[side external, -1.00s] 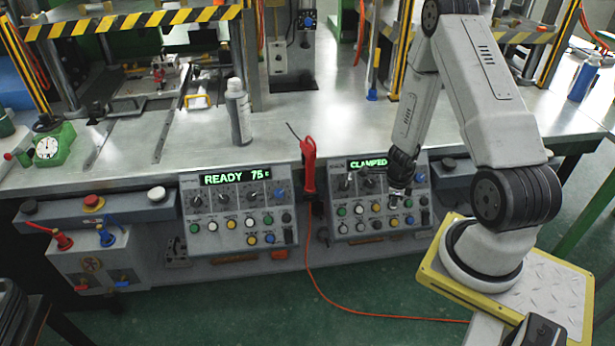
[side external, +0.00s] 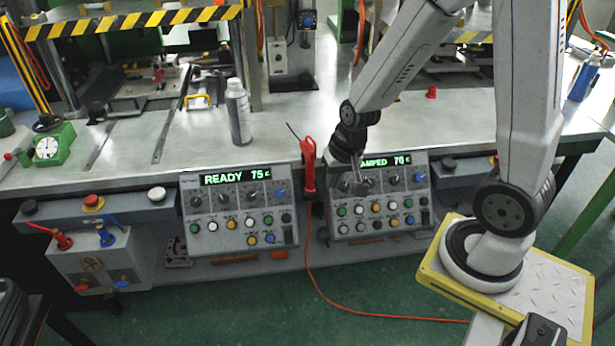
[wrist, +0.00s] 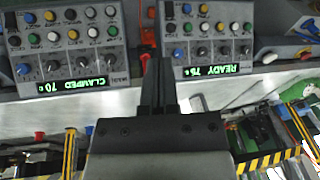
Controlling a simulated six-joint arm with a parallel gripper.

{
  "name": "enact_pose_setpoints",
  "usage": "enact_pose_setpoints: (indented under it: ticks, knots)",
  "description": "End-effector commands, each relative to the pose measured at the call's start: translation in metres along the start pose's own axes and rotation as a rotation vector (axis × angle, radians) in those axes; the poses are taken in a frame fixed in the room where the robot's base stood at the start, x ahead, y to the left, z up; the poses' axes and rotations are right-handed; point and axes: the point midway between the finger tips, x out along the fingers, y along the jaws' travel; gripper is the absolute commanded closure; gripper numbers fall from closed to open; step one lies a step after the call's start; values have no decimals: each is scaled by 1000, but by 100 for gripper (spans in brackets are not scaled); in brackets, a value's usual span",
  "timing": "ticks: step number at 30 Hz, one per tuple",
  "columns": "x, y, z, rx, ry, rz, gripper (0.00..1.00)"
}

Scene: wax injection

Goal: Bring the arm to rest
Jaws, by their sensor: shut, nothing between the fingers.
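My arm reaches in from the right in the side view, with its wrist bent down. My gripper (side external: 359,186) points down in front of the left part of the right control panel (side external: 372,224), whose display reads "CLAMPED 70", partly hidden by my wrist. In the wrist view my gripper (wrist: 159,62) shows two dark fingers close together with nothing between them. The wrist view shows both panels upside down, the "CLAMPED 70" panel (wrist: 67,61) on the left and the "READY 75" panel (wrist: 207,55) on the right. I cannot tell the exact gap to the panel.
The left control panel (side external: 238,219) reads "READY 75". A red-handled tool (side external: 308,165) hangs between the panels on an orange cord. A grey bottle (side external: 238,112) stands on the metal bench (side external: 185,140). Striped press frames rise behind.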

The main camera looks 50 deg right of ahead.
Motion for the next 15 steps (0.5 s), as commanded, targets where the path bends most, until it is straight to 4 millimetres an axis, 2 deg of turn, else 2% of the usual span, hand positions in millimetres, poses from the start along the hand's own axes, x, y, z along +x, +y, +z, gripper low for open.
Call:
enact_pose_setpoints:
  ticks: [3,6,10,15]
  knots:
    - [-18,-14,18,-246,0,1,100]
    - [-28,-20,29,-408,0,8,100]
    - [-36,-24,39,-545,1,17,100]
    - [-39,-24,43,-603,-1,23,100]
